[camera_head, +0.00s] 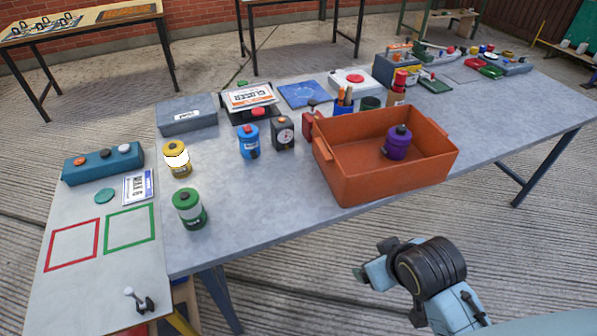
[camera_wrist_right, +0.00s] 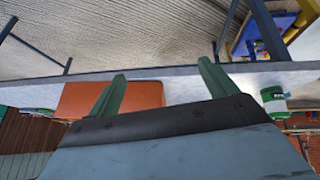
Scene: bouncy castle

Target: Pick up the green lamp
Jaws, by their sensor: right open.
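The green lamp (camera_head: 189,209) is a small green canister with a white label and dark top. It stands upright on the grey table near the front edge, left of the orange crate. It also shows at the right edge of the right wrist view (camera_wrist_right: 275,100). My right gripper (camera_wrist_right: 162,75) is open and empty, its two green fingers apart. In the head view my right arm (camera_head: 428,270) is low, in front of the table and right of the lamp, not touching it. My left gripper is not in view.
The orange crate (camera_head: 352,178) holds a purple canister (camera_head: 397,143). A yellow canister (camera_head: 177,160), a blue canister (camera_head: 249,141) and a dark dial box (camera_head: 283,133) stand behind the lamp. The table (camera_head: 257,203) is clear between lamp and crate.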

